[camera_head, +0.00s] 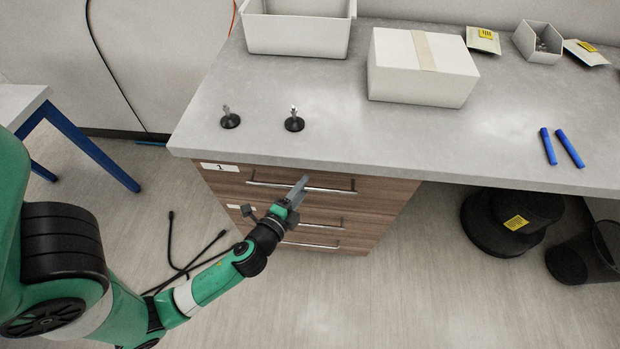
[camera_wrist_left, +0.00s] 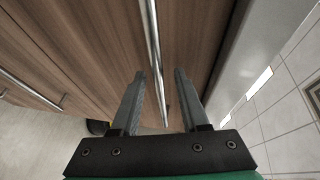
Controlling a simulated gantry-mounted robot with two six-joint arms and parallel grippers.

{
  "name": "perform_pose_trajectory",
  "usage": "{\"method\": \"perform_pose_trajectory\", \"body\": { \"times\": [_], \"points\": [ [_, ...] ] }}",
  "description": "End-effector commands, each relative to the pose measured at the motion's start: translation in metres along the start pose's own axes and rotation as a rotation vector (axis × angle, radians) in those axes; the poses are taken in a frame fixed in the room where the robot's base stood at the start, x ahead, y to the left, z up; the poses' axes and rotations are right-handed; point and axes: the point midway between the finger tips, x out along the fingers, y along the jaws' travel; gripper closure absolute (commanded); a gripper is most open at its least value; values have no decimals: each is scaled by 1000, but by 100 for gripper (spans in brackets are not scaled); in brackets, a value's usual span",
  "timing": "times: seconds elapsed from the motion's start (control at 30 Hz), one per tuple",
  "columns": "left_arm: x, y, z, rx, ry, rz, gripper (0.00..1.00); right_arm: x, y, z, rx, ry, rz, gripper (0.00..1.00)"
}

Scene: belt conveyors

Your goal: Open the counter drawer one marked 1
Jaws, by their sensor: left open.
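Drawer one (camera_head: 228,182) is the top drawer of the wood-grain unit under the counter, with a white label marked 1 (camera_head: 220,167) at its upper left. It looks shut. Its long metal bar handle (camera_head: 335,190) runs across the front. My left gripper (camera_head: 299,184) is at the middle of this handle, partly covering it. In the left wrist view the gripper (camera_wrist_left: 159,78) is open, and the handle bar (camera_wrist_left: 154,45) runs between its two fingers, apparently without being gripped. Whether either finger touches the bar I cannot tell. My right gripper is not in view.
Lower drawers with similar handles (camera_head: 312,246) sit below. The grey countertop (camera_head: 330,130) overhangs the drawer fronts and carries a white box (camera_head: 420,68), a bin (camera_head: 298,36) and two black-footed posts (camera_head: 294,122). The floor (camera_head: 400,300) before the drawers is mostly clear; black cables (camera_head: 180,268) lie left.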

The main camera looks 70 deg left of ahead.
Motion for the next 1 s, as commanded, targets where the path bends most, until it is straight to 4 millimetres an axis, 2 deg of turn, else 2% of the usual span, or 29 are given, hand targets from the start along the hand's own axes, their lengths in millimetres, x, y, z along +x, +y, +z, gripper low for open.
{"method": "perform_pose_trajectory", "body": {
  "times": [0.33,0.57,0.6,1.0],
  "points": [
    [3,1,1,0,-2,0,57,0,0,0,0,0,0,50],
    [3,1,1,0,-1,0,98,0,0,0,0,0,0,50],
    [3,1,1,0,-1,0,100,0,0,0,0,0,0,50],
    [3,1,1,0,-1,0,100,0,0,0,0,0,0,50]
  ]
}}
